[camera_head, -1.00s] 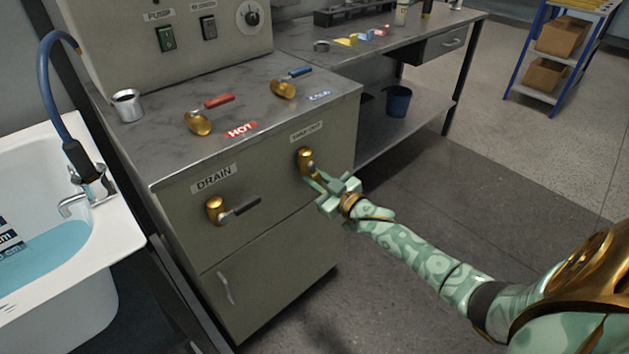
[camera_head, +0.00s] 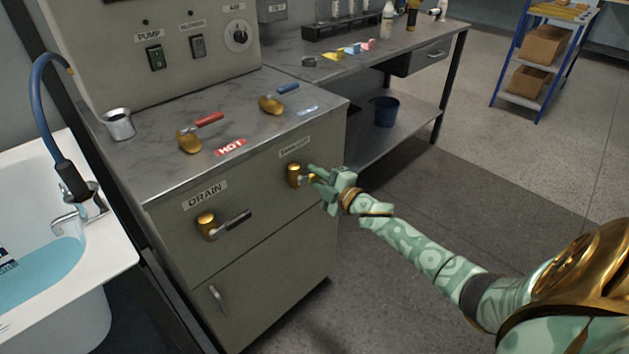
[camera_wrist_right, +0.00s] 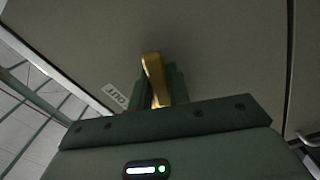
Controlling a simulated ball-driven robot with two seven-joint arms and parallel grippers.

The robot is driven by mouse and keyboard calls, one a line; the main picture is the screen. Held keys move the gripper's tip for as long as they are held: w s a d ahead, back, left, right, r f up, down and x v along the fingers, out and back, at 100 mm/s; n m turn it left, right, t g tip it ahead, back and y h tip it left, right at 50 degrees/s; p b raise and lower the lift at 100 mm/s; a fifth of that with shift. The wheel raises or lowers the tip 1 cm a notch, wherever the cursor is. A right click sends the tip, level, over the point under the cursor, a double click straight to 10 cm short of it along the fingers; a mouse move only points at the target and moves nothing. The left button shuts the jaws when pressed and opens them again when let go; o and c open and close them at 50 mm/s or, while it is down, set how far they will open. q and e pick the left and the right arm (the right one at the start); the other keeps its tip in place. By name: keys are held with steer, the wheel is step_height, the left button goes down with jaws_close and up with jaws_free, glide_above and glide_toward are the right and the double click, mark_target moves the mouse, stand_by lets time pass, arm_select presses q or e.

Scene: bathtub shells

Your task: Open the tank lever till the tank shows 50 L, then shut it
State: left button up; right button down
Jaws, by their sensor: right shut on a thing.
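The tank lever (camera_head: 294,174) is a brass fitting on the cabinet front, under a small label (camera_head: 294,147) that is hard to read. My right gripper (camera_head: 315,178) is shut on its handle, just right of the brass hub and about level with it. In the right wrist view, a brass part of the tank lever (camera_wrist_right: 154,78) stands between the fingers of my right gripper (camera_wrist_right: 159,92), beside a label ending in "OUT" (camera_wrist_right: 116,97). The handle is mostly hidden by the fingers. No tank litre reading shows. My left gripper is out of view.
The drain lever (camera_head: 207,226) is on the same front, to the left. A red-handled lever (camera_head: 190,141), a blue-handled lever (camera_head: 271,104) and a metal cup (camera_head: 118,124) are on the cabinet top. A bathtub (camera_head: 115,262) holds blue water at left.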

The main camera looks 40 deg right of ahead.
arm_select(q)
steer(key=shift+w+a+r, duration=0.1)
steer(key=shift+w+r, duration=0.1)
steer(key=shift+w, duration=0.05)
arm_select(e)
steer(key=shift+d+r+n, duration=0.1)
steer(key=shift+r+n, duration=0.35)
steer(key=shift+n, duration=0.6)
steer(key=shift+d+r+n, duration=0.1)
steer(key=shift+r+n, duration=0.3)
steer(key=shift+n, duration=0.65)
steer(key=c, duration=1.3)
jaws_free()
steer(key=shift+r, duration=0.1)
arm_select(q)
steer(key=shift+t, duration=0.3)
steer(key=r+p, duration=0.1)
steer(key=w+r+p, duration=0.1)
steer(key=p, duration=0.1)
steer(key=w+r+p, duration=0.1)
steer(key=p, duration=0.1)
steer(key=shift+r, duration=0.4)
arm_select(e)
steer(key=s, duration=1.1)
steer(key=s+d, duration=0.1)
steer(key=s, duration=0.4)
steer(key=shift+s+d, duration=0.1)
steer(key=shift+s, duration=0.05)
